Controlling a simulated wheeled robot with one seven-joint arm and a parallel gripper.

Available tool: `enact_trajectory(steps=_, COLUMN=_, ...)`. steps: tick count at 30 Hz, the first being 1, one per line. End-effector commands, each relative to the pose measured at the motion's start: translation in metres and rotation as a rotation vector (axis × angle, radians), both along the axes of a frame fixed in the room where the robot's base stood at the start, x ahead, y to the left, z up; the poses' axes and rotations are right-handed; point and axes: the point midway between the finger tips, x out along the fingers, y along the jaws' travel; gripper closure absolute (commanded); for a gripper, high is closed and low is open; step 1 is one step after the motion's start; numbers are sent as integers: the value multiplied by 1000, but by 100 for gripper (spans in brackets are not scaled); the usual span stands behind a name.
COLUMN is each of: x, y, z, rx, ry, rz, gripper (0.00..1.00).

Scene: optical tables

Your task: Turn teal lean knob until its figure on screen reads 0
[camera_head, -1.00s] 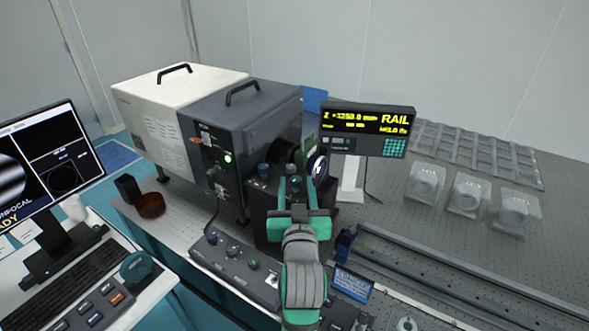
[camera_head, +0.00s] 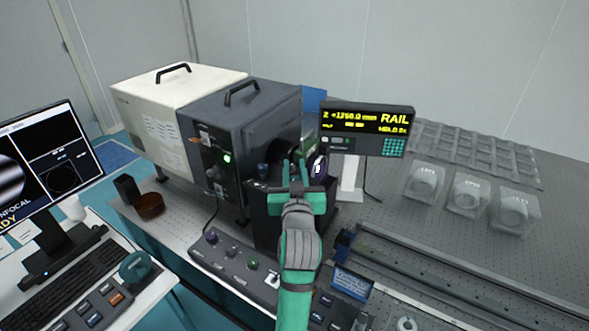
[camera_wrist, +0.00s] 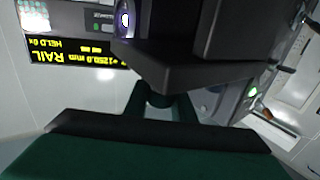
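My gripper (camera_head: 294,170) is at the dark box beside the grey housing, its two teal fingers pointing away from the head camera and standing apart. In the wrist view, a small dark round part (camera_wrist: 158,100) sits between the fingers, under the dark box's edge. Its colour is too dark to confirm as the teal knob, and I cannot tell whether the fingers touch it. The head view does not show the knob clearly behind the fingers. The monitor (camera_head: 40,165) at left shows a striped picture and dark panels; I can read no lean figure there.
A dark blue knob (camera_head: 263,170) stands just left of the fingers. A round lens-like part (camera_head: 318,167) is close on the right. The yellow-lettered RAIL display (camera_head: 367,120) reads about +1250.0 mm. A knob panel (camera_head: 235,262) lies in front; rails (camera_head: 440,270) run right.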

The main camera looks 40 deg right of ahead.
Motion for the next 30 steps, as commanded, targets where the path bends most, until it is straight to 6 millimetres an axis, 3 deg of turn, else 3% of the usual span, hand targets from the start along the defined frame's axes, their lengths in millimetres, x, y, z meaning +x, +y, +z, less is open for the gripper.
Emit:
enact_trajectory(steps=14, x=0, y=0, z=0, rx=1, ry=-1, rz=62, gripper=99)
enact_trajectory(steps=30, x=5, y=13, z=1, rx=0, ry=0, rz=449, gripper=99)
